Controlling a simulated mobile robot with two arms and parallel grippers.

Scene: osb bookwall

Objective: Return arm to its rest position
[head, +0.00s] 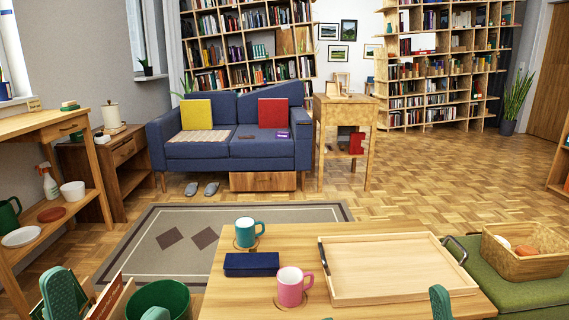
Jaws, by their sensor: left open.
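My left gripper (106,303) shows at the bottom left edge, its two teal fingers well apart with nothing held between them. It is left of the wooden table, in front of a green bin (172,292) and some upright books or boards (112,296). My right gripper (384,310) shows only partly at the bottom edge, in front of the table. One teal finger stands up clearly and just a tip of the other shows, far from it. Nothing is seen held there. Both arms are out of the picture.
The wooden table (232,300) bears a teal mug (246,233), a dark blue case (251,264), a pink mug (290,287) and a wooden tray (385,268). A green ottoman (508,290) with a basket (520,262) stands right. A side shelf (50,128) stands left.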

